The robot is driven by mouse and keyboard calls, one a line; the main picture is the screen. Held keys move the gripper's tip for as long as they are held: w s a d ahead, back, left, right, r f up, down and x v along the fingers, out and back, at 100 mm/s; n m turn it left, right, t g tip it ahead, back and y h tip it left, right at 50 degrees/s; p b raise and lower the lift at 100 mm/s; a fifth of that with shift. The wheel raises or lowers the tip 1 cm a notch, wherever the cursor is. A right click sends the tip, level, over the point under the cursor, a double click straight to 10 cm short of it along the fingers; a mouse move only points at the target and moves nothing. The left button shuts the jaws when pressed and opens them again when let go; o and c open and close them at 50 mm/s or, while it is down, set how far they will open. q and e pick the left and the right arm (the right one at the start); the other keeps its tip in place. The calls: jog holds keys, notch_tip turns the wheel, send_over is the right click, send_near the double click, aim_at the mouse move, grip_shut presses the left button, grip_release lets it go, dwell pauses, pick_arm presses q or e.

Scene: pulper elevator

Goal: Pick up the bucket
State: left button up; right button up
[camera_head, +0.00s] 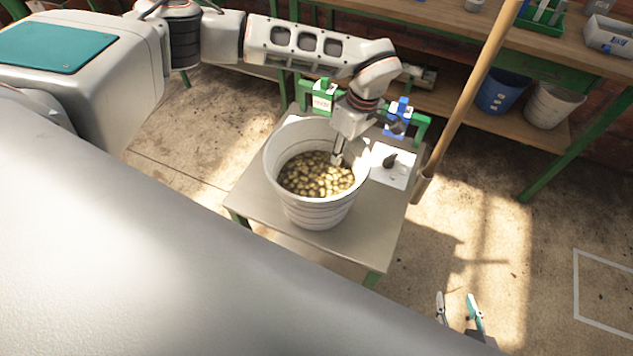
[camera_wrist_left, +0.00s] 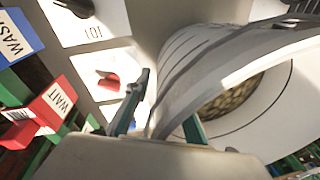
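The white ribbed bucket (camera_head: 318,212) stands upright on a small grey table (camera_head: 365,235), partly filled with yellowish-brown beans or fruit (camera_head: 315,175). My left gripper (camera_head: 338,158) points down at the bucket's far right rim. In the left wrist view, the bucket wall (camera_wrist_left: 185,75) lies between the two fingers of the left gripper (camera_wrist_left: 165,115). One finger is outside the wall and the other is on the inside, partly hidden by the rim. The fingers stand apart; firm contact does not show. My right gripper (camera_head: 458,312) is open and empty, low over the floor.
A white panel (camera_head: 392,165) with a dark knob lies beside the bucket. Green frames with signs stand behind it. A wooden pole (camera_head: 470,90) rises right of the table. A workbench (camera_head: 580,50) stands at the back, with a blue bin (camera_head: 500,92) beneath.

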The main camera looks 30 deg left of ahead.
pick_arm(q)
grip_shut()
jog(key=shift+w+r, duration=0.1)
jog(key=shift+r, duration=0.05)
